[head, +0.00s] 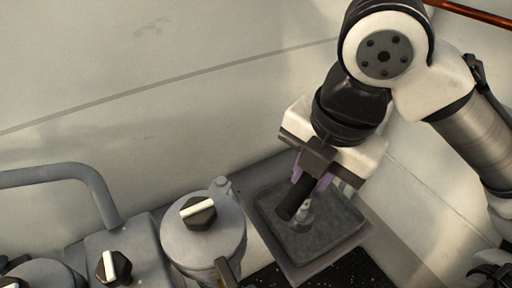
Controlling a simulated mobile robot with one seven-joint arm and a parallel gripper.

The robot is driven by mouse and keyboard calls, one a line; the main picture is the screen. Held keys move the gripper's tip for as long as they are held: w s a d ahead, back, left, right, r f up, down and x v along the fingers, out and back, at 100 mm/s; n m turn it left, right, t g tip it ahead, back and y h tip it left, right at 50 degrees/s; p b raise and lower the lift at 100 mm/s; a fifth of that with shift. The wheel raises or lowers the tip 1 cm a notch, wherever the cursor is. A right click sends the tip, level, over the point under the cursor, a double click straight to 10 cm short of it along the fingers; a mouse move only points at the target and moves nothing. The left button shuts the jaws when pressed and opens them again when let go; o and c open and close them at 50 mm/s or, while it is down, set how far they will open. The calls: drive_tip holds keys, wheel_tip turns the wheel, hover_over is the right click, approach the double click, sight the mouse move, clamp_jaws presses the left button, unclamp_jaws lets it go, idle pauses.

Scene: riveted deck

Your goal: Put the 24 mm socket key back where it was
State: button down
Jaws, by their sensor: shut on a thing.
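My gripper (311,178) points down over a grey, shallow tray (345,232) right of the middle of the head view. Its purple-tinted fingers are shut on a dark, tilted cylindrical thing (293,201), which I take for the 24 mm socket key. A small light-grey metal part (304,217) shows just beside its lower end, over the tray. I cannot tell whether that part belongs to the key or whether it touches the tray floor. The size marking is not readable, and the gripper hides the key's upper part.
Left of the tray stands a grey round housing (204,240) with a black knob (198,212) bearing a white bar. Another such knob (114,268) and a thick grey pipe (60,176) are further left. A pale wall (150,90) rises behind.

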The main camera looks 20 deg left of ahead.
drive_tip(key=w+a+p, duration=0.2)
drive_tip(key=w+a, duration=0.9)
wheel_tip(320, 180, down, 7)
drive_tip(key=shift+w+a, duration=0.15)
drive_tip(key=shift+a, duration=0.05)
drive_tip(key=shift+f, duration=0.1)
drive_tip(key=c, duration=1.3)
unclamp_jaws()
drive_tip(key=shift+o, duration=0.2)
wheel_tip(320, 180, up, 8)
drive_tip(key=d, duration=0.1)
drive_tip(key=shift+s+f, duration=0.2)
drive_tip(key=shift+s, duration=0.05)
drive_tip(key=shift+d, duration=0.1)
